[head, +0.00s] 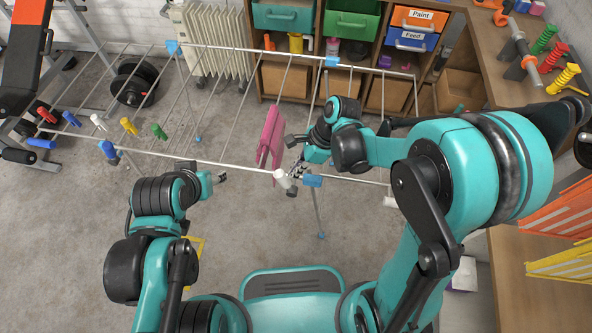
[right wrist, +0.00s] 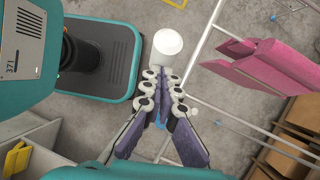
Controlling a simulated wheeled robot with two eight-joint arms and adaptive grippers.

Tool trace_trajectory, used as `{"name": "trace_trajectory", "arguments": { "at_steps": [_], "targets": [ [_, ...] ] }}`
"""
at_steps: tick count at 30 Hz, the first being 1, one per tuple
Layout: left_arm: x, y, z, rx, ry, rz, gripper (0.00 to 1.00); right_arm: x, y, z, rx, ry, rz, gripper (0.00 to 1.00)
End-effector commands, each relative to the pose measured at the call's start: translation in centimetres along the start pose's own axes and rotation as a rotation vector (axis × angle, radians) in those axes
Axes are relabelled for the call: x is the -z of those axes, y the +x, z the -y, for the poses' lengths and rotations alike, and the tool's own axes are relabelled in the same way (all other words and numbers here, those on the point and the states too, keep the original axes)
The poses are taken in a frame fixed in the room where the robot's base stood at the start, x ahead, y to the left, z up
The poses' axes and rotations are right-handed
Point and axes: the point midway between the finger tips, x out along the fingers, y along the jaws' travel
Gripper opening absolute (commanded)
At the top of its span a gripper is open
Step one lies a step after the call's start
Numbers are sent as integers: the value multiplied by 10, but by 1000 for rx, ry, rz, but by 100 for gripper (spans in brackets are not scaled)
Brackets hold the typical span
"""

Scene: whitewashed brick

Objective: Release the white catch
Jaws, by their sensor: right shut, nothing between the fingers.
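A drying rack (head: 230,163) stands across the middle of the head view. A white cylindrical catch (head: 283,178) is at its front rail; its round top shows large in the right wrist view (right wrist: 168,42). My right gripper (head: 292,185) is beside the catch. In the right wrist view its fingers (right wrist: 162,84) are shut and empty, with their tips just below the white top; whether they touch it I cannot tell. My left gripper (head: 219,177) is in front of the rack, left of the catch; its finger opening is too small to read.
A pink cloth (head: 270,136) hangs over the rack close to my right gripper. A blue fitting (head: 313,181) sits on the front rail right of the catch. Coloured pegs (head: 129,126) line the rack's left side. Shelves with bins (head: 350,25) stand behind.

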Motion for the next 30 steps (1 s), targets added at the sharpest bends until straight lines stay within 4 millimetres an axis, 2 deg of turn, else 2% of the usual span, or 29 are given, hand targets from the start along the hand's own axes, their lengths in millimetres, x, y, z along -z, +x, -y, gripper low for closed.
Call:
{"name": "trace_trajectory", "arguments": {
  "at_steps": [19,26,30],
  "targets": [
    [3,-4,0,0,0,0,49,-13,5,3,-24,18,-117,0],
    [4,-6,0,0,0,0,49,-27,13,7,-50,40,-249,0],
    [3,-5,0,0,0,0,49,-35,22,10,-49,46,-254,0]
  ]
}}
